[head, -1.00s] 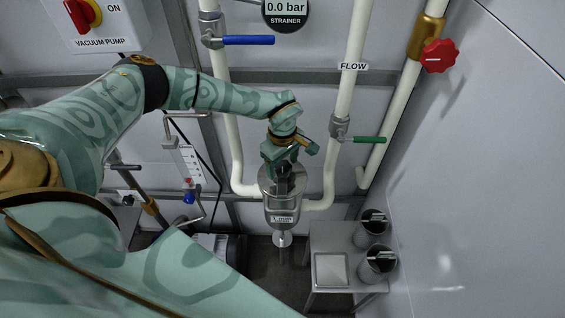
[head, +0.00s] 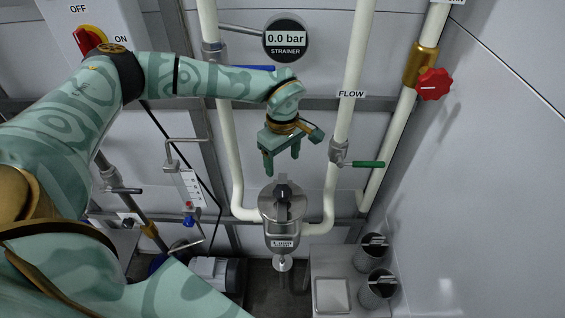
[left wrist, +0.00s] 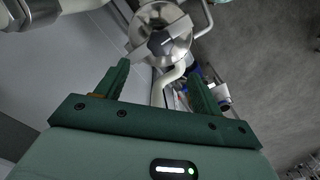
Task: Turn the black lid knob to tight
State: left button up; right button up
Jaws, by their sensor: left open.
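The black lid knob (head: 283,192) stands on top of the round metal strainer lid (head: 268,208) in the head view, at the middle. The strainer housing (head: 281,228) below it carries a small white label. My left gripper (head: 281,163) is above the knob, fingers pointing down, open and empty, clear of the knob. In the left wrist view the open fingers (left wrist: 160,85) show with a gap between them, and the metal lid (left wrist: 160,35) lies beyond them near the top. My right gripper is not in view.
A gauge (head: 286,40) reads 0.0 bar, labelled STRAINER. A green-handled valve (head: 365,164) is right of my gripper, on the FLOW pipe (head: 352,70). A red valve wheel (head: 433,84) is further right.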

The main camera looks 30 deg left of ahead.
aim_at(282, 190)
pick_arm(q)
notch_tip(282, 190, down, 12)
jog(key=n+b, duration=1.1)
jog(key=n, duration=0.7)
jog(key=shift+n, duration=0.3)
